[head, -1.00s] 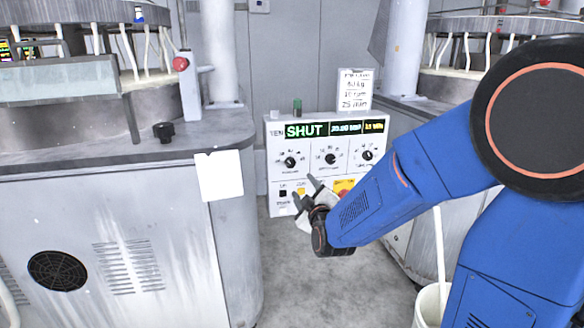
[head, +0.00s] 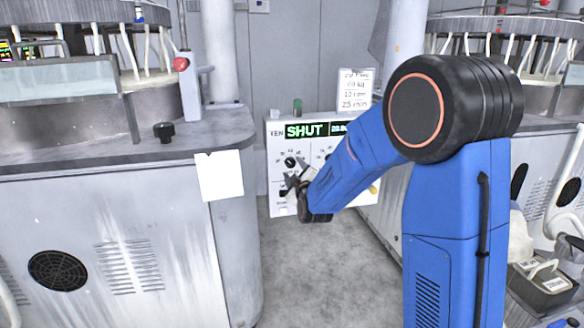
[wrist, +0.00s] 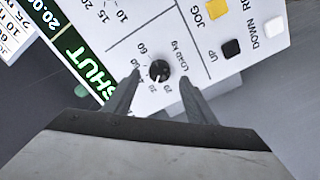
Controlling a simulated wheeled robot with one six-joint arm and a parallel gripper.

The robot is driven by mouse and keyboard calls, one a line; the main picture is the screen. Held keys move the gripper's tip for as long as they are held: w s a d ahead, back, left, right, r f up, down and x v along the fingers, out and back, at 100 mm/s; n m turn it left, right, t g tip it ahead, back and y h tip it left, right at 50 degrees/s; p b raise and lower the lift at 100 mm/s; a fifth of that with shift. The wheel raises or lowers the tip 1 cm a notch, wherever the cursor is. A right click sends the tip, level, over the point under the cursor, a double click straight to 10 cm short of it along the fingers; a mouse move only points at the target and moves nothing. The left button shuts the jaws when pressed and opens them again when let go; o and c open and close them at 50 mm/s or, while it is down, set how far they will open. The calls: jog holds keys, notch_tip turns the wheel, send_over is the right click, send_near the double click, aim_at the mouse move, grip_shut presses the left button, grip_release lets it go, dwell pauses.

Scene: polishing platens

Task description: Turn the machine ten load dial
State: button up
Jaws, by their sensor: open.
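The machine ten panel (head: 281,205) is a white box with "TEN" and a green "SHUT" display. Its load dial (head: 290,162) is a black knob at the panel's left, labelled "LOAD kg" in the wrist view, where the dial (wrist: 159,71) sits between the fingers. My gripper (head: 290,181) is in front of the panel, just below the dial in the head view. In the wrist view my gripper (wrist: 160,80) is open, one finger on each side of the knob, with no clear contact visible. My arm hides the panel's right part in the head view.
UP and DOWN buttons (wrist: 232,49) and a yellow JOG button (wrist: 218,10) are close to the dial. A grey machine cabinet (head: 110,230) stands at left, with a loose black knob (head: 163,132) on top. A white card (head: 355,90) stands behind the panel.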

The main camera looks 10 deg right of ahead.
aim_at(291, 164)
jog(key=shift+w, duration=1.95)
jog(key=c, duration=1)
jog(key=shift+c, duration=0.2)
